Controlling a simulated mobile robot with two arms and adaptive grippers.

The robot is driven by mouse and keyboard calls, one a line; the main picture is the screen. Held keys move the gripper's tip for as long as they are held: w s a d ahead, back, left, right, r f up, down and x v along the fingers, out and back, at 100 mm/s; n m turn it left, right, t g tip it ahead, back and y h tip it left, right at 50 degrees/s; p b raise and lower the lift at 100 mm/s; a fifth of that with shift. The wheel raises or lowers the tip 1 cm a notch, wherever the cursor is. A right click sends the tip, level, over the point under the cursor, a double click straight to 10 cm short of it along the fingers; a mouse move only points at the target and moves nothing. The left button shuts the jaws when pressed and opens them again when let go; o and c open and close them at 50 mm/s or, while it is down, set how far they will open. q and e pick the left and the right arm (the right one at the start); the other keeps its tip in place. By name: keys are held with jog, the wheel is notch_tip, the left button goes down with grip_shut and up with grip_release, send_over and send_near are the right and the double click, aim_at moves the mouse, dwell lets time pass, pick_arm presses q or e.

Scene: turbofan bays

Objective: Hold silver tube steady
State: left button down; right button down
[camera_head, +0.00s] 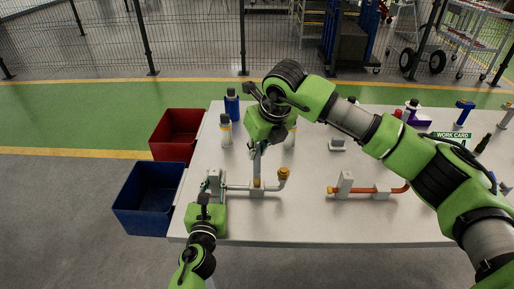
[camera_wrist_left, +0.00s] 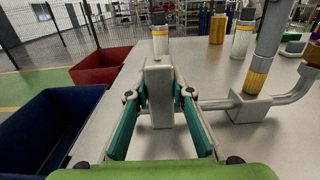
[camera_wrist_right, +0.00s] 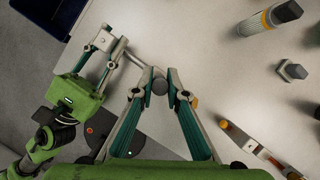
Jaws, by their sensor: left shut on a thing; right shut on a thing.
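The silver tube (camera_head: 238,187) lies low along the table's left front, its right end bent up to an orange cap (camera_head: 283,173). It passes a grey block (camera_wrist_left: 250,106) in the left wrist view. My left gripper (camera_head: 209,190) is shut on an upright grey block (camera_wrist_left: 160,88) at the tube's left end, one finger on each side. My right gripper (camera_wrist_right: 161,84) points down and is shut on a grey rod-like tool, seen end-on (camera_wrist_right: 159,87). The tool's yellow-banded lower end (camera_wrist_left: 258,78) stands over the tube's middle block; exact contact is unclear.
A red bin (camera_head: 180,134) and a blue bin (camera_head: 148,199) stand left of the white table (camera_head: 300,225). A copper-coloured tube (camera_head: 365,190) with grey blocks lies at right. Bottles (camera_head: 232,104) stand behind. My right arm crosses above the table.

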jog(key=shift+s, duration=0.5)
jog(key=shift+w+d, duration=0.1)
jog(key=shift+w+d+f, duration=0.1)
jog(key=shift+w+d, duration=0.2)
jog(key=shift+d, duration=0.05)
jog(key=shift+a, duration=0.1)
jog(key=shift+a, duration=0.8)
jog(key=shift+w+d, duration=0.1)
jog(key=shift+d, duration=0.05)
